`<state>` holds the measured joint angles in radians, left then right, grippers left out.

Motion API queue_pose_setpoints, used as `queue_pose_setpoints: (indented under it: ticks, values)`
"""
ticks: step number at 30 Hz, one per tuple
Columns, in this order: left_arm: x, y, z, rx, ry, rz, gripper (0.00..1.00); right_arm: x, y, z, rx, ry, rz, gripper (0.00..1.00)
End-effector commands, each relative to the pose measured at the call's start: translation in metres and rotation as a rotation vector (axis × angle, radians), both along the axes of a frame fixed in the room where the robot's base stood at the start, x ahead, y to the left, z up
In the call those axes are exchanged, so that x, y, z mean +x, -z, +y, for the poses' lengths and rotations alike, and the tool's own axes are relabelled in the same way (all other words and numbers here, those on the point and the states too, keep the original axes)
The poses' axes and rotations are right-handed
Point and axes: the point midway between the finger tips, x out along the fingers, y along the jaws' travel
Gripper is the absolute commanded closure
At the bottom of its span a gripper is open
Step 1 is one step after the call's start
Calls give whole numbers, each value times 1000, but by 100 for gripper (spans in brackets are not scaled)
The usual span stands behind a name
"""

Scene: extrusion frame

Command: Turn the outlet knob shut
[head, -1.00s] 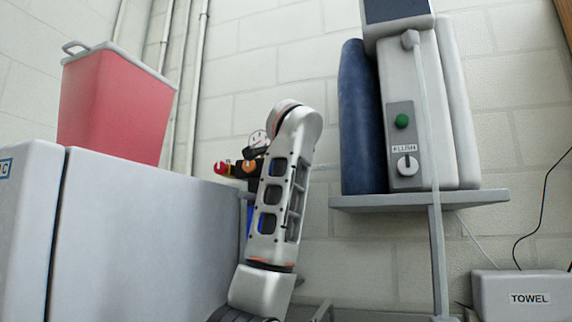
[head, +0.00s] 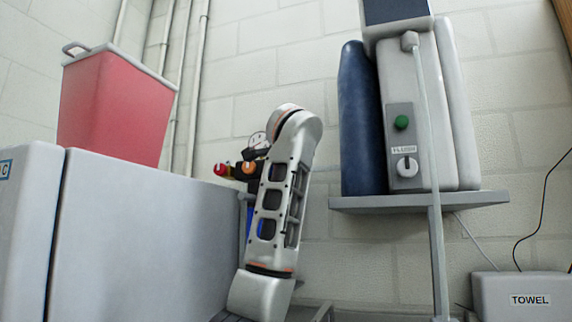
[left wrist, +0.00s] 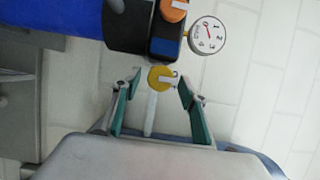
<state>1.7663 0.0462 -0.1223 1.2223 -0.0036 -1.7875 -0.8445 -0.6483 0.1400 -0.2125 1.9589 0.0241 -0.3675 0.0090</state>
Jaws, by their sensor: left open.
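My left gripper (left wrist: 159,86) is open in the left wrist view, one green-padded finger on each side of a round yellow knob (left wrist: 160,77). The knob has a pale bar across its face and lies near the fingertips; I cannot tell whether they touch it. An orange knob (left wrist: 173,10) and a white dial gauge (left wrist: 207,35) sit beside it on the same black fitting (left wrist: 130,27). No label shows which knob is the outlet. In the head view the fitting's orange knob (head: 249,167) and gauge (head: 258,140) show behind my left arm, which hides the gripper.
A large grey cabinet (head: 150,230) with a red bin (head: 115,105) on top stands left of the fitting. A wall shelf (head: 420,202) holding a white unit and a dark blue cylinder is to the right. A towel box (head: 525,285) sits low at right.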

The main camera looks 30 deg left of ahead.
Motion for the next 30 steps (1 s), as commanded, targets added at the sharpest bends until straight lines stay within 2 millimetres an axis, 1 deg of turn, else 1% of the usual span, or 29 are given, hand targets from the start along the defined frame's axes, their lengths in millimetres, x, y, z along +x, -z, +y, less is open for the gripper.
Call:
queue_pose_setpoints:
  ticks: [5,8,15,21,25,30]
  values:
    - [-4,0,-4,1,1,-1,57,0,-1,-1,-1,0,-1,57]
    - [-14,0,-13,1,4,-2,57,0,-1,0,-1,0,-2,57]
    - [-54,0,-41,-1,4,-4,57,1,-1,0,0,1,-2,57]
    - [-82,1,-61,0,3,-1,57,1,-1,0,1,0,-2,57]
    - [-92,1,-68,0,1,-1,57,1,-1,0,1,0,-3,57]
    - [-97,1,-71,0,0,0,57,1,-1,0,2,0,-3,57]
